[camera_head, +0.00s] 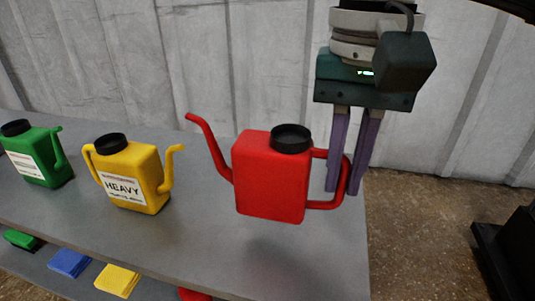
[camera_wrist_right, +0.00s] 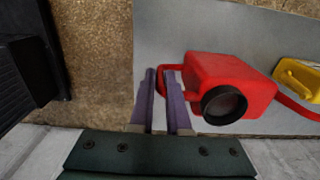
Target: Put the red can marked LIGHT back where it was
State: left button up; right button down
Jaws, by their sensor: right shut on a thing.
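The red can (camera_head: 268,175) has a black cap, a long spout pointing left and a handle on its right side. It is upright over the right part of the grey table (camera_head: 215,228), seemingly a little above it, with a shadow below. No LIGHT marking shows on its visible faces. My right gripper (camera_head: 345,190) comes down from above and is shut on the can's handle. In the right wrist view its fingers (camera_wrist_right: 165,100) are at the handle beside the red can (camera_wrist_right: 232,82). My left gripper is not in view.
A yellow can (camera_head: 133,177) marked HEAVY and a green can (camera_head: 38,155) stand on the table to the left. A lower shelf holds a green block (camera_head: 22,240), a blue block (camera_head: 69,263), a yellow block (camera_head: 117,281) and something red (camera_head: 195,294). A grey wall stands behind.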

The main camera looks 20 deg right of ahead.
aim_at(336, 208)
notch_tip(336, 208, down, 4)
jog(key=shift+b, duration=1.05)
jog(key=shift+f, duration=0.2)
jog(key=shift+r, duration=0.1)
